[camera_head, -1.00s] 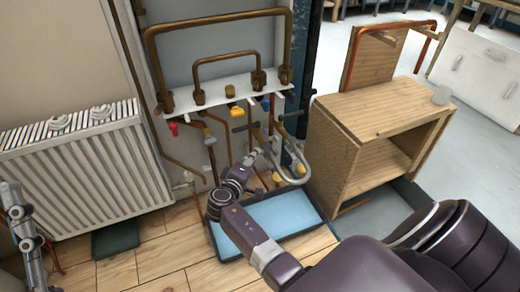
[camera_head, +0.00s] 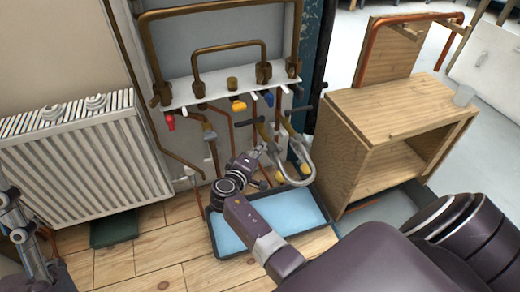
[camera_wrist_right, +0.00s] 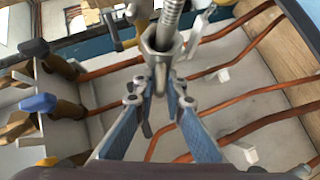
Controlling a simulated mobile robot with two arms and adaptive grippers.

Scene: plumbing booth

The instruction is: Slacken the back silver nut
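A silver hex nut (camera_wrist_right: 161,42) sits at the end of a ribbed metal hose (camera_wrist_right: 169,18) in the right wrist view. My right gripper (camera_wrist_right: 160,82) is right at this nut, its blue-sided fingers close together on either side of a short metal piece below it. I cannot tell whether the fingers touch or grip it. In the head view my right gripper (camera_head: 257,152) reaches in among the hoses under the pipe board. The nut is too small to make out there, so I cannot tell front from back. My left gripper is not clearly visible.
A white board (camera_head: 210,91) carries brown pipes and coloured valves. A curved silver hose (camera_head: 303,172) hangs at the right. A blue tray (camera_head: 284,215) lies below. A wooden cabinet (camera_head: 392,125) stands right, a white radiator (camera_head: 75,160) left. Copper pipes (camera_wrist_right: 235,78) run behind the gripper.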

